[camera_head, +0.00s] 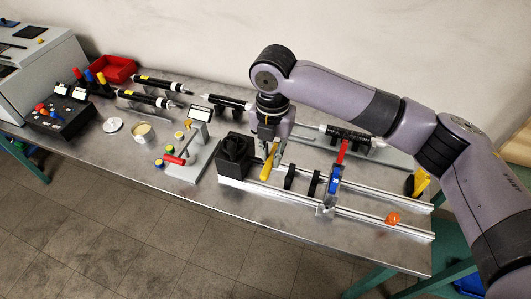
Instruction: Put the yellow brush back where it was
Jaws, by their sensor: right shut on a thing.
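The yellow brush (268,164) is held by my right gripper (271,141), which points down over the table. Its yellow handle hangs tilted below the fingers, just right of a black block (233,166). The lower end of the brush is close to the block and the rail, and I cannot tell whether it touches either. My right gripper is shut on it. My left gripper is not in view.
A metal rail (375,213) carries black clamps and a blue-and-red upright piece (336,178). An orange knob (392,218) sits near its right end. Black cylinders, a red tray (113,69) and a control box (62,116) stand to the left.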

